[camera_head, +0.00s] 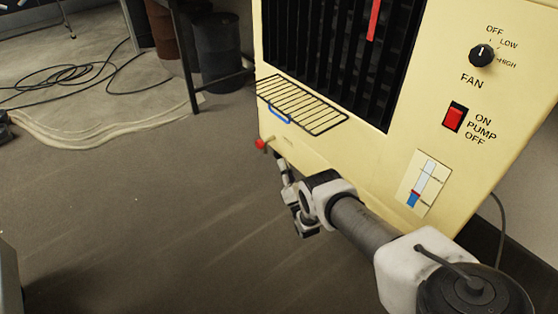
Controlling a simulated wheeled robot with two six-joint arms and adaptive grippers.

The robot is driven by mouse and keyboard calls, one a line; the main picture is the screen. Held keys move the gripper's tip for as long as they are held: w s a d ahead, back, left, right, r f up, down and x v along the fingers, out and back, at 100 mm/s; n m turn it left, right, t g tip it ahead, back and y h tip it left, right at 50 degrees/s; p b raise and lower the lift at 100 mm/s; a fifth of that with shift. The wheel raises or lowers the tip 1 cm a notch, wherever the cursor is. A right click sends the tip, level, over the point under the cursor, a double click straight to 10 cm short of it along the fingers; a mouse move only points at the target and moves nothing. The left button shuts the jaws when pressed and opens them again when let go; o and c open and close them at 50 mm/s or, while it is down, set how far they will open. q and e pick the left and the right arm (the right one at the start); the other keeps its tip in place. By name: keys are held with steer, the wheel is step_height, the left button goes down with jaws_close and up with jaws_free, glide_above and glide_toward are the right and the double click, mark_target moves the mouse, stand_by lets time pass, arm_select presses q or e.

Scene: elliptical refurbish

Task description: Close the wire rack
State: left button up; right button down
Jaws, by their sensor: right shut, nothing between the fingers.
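The wire rack (302,104) is black with thin bars. It sticks out from the front of a cream cooler (370,150), below the dark grille, and has a blue handle (279,114) on its outer edge. My right gripper (283,165) is shut and empty. It is below the rack, near the cooler's lower left front, and looks apart from the rack. My right arm comes in from the lower right and hides part of the cooler's lower front. My left gripper is out of view.
A red knob (260,143) sits at the cooler's lower left, close to my right gripper. A fan dial (481,55) and a red pump switch (453,117) are on the right of the panel. Black cable (70,80) lies at upper left. The floor at left is mostly clear.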

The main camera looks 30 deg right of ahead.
steer(key=s+d+n+t+b, duration=0.1)
steer(key=n+t, duration=0.2)
steer(key=n, duration=0.1)
steer(key=b, duration=0.3)
glide_toward(277, 116)
steer(key=shift+y, duration=0.3)
steer(key=x, duration=0.6)
steer(key=shift+w+d+f, duration=0.3)
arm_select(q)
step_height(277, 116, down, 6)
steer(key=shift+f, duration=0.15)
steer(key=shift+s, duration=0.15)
arm_select(e)
steer(key=shift+w+r, duration=0.1)
